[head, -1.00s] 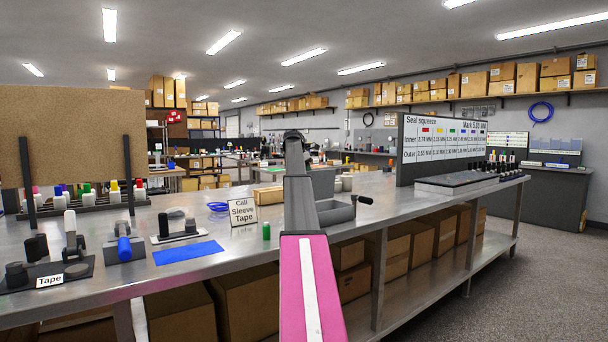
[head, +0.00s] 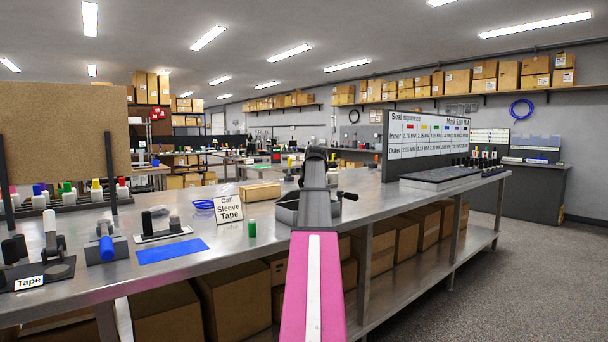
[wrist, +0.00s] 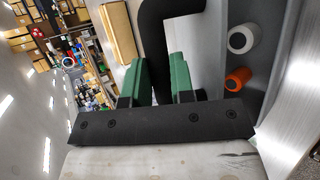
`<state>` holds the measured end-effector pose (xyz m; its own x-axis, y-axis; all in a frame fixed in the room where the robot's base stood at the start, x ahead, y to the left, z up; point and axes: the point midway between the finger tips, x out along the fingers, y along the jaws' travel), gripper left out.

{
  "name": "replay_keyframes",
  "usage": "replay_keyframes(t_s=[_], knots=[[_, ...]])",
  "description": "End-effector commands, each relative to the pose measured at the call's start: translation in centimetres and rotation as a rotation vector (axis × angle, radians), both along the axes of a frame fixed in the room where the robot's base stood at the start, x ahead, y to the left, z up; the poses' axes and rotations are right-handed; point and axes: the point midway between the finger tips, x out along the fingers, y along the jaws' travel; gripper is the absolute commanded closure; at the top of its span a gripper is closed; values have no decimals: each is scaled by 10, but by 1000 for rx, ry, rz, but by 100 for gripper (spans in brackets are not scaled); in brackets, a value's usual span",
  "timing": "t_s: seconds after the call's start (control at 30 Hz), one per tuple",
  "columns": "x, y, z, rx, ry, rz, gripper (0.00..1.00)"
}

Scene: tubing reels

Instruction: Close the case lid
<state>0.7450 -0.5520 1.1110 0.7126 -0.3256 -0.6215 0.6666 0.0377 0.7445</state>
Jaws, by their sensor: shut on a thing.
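A grey open-topped case (head: 287,211) stands on the steel bench, partly hidden behind my arm. A short black handle (head: 348,196) sticks out at its right. In the wrist view, my gripper (wrist: 162,84) has green pads closed about a thick black curved bar (wrist: 153,25). I cannot tell for certain whether this bar belongs to the lid. A grey panel (wrist: 210,45) lies right beside it. Past the panel, a white roll (wrist: 242,40) and an orange roll (wrist: 238,79) sit in a grey recess. In the head view my arm hides the fingertips and the lid.
A cardboard box (head: 262,192) and a "Call Sleeve Tape" sign (head: 228,209) stand left of the case. A green bottle (head: 252,228) and blue mat (head: 172,250) are nearer. A seal squeeze board (head: 428,142) stands right. Bench top (head: 365,215) is clear beside the case.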

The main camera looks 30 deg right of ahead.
Motion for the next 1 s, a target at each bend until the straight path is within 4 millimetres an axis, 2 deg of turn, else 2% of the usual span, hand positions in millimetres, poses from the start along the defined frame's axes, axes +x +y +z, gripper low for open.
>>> replay_keyframes(t_s=[0.03, 0.33, 0.7, 1.0], knots=[[-11, 2, -9, 5, -42, -1, 100], [-32, 0, -33, 23, -277, -1, 100], [-43, -2, -58, 23, -277, 1, 100], [-47, -3, -68, 23, -270, 2, 100]])
